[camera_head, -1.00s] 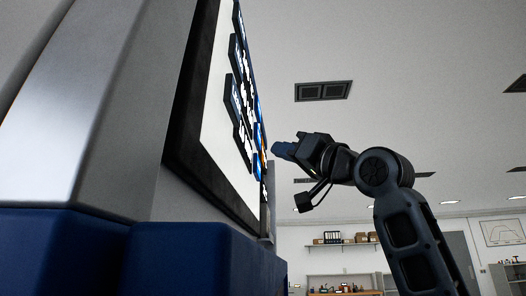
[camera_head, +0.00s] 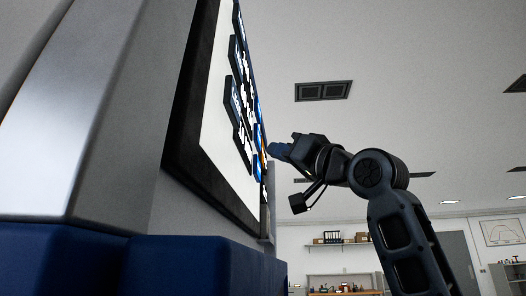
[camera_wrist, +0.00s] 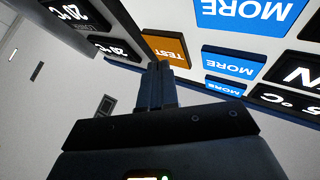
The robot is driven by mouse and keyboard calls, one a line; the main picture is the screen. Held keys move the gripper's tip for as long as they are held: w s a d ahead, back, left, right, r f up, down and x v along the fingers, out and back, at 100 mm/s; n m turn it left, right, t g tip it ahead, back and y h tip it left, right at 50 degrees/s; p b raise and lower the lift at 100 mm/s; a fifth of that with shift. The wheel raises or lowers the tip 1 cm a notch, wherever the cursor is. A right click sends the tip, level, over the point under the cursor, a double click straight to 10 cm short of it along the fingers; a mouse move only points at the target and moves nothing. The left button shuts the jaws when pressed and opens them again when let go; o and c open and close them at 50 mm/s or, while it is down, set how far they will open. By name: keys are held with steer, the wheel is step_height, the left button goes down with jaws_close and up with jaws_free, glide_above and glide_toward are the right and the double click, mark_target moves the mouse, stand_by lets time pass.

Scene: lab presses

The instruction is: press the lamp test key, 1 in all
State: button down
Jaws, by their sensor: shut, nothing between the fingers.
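An orange key (camera_wrist: 167,47) marked TEST, its lettering upside down, sits on a white touch panel in the wrist view. My gripper (camera_wrist: 158,72) is shut and empty, with its fingertips overlapping the lower edge of that key in the picture. In the head view, the panel (camera_head: 215,130) is seen very obliquely, and my gripper (camera_head: 274,149) points left at its right part. The fingertips look very close to the panel face; I cannot tell whether they touch it.
Blue MORE keys (camera_wrist: 233,64) lie right of the orange key, and dark readouts with white figures (camera_wrist: 75,14) lie to its left. A dark frame (camera_head: 188,140) rims the panel on a grey machine with a blue base (camera_head: 190,262). The room right of my arm is open.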

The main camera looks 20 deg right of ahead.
steer(key=shift+w+a, duration=0.15)
steer(key=shift+a, duration=0.25)
stand_by(0.8)
steer(key=shift+d, duration=0.15)
steer(key=shift+s+d, duration=0.3)
steer(key=shift+d, duration=0.3)
steer(key=shift+d, duration=0.15)
steer(key=shift+s+d, duration=0.3)
steer(key=shift+d, duration=0.45)
steer(key=shift+s+d, duration=0.35)
steer(key=shift+d, duration=0.35)
steer(key=shift+s+d, duration=0.3)
steer(key=shift+d, duration=0.45)
